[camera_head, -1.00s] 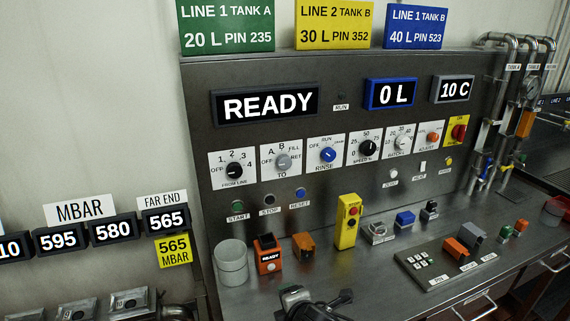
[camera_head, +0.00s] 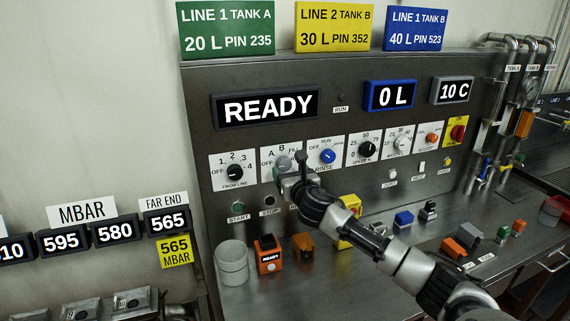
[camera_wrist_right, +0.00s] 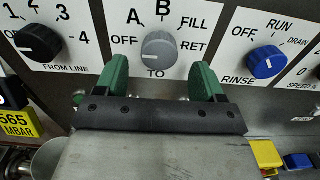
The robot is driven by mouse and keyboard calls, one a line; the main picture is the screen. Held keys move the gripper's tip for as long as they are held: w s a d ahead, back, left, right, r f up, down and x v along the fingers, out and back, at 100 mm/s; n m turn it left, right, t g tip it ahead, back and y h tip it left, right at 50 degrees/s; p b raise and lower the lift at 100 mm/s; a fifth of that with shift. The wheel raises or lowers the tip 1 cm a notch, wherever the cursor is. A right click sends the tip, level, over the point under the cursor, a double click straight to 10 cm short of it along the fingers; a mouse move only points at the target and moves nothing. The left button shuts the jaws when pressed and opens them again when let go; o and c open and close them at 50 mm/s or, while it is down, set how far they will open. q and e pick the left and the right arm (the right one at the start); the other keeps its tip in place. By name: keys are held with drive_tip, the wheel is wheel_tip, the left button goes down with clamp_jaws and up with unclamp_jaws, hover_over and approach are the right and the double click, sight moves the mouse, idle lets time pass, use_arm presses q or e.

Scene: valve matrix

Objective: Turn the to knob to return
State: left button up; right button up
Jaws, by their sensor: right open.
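The grey TO knob (camera_head: 284,162) sits on a white plate marked OFF, A, B, FILL and RET. My left gripper is out of view.
The FROM LINE knob (camera_wrist_right: 38,42) is to the left and the blue RINSE knob (camera_wrist_right: 265,62) to the right, both close to my fingers. Below, a grey cup (camera_head: 231,262), an orange READY device (camera_head: 269,255) and other small items stand on the metal bench.

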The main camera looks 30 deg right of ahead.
sight(286, 167)
drive_tip(key=shift+x, duration=1.9)
drive_tip(key=c, duration=0.9)
